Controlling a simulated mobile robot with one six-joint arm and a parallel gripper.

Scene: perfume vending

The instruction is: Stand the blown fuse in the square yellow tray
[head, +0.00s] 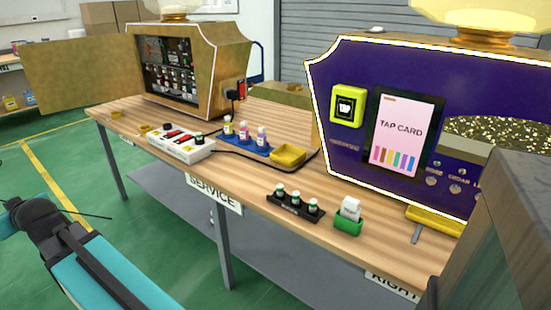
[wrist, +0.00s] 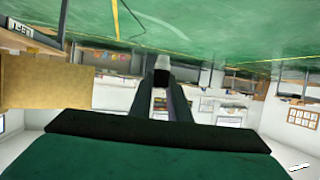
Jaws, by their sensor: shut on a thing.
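The square yellow tray (head: 288,157) sits on the wooden table, right of a blue rack, and looks empty. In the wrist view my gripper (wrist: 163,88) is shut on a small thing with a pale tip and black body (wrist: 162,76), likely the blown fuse. It points away from the camera between the two dark fingers; its markings are too small to read. The gripper is away from the table, with floor and room behind it. The tray does not show clearly in the wrist view, and I cannot make out the gripper in the head view.
A white block (head: 181,148) with dark and red parts lies left of the blue rack (head: 243,147) of bottles. An open gold machine (head: 222,70) and a purple machine (head: 345,150) stand behind.

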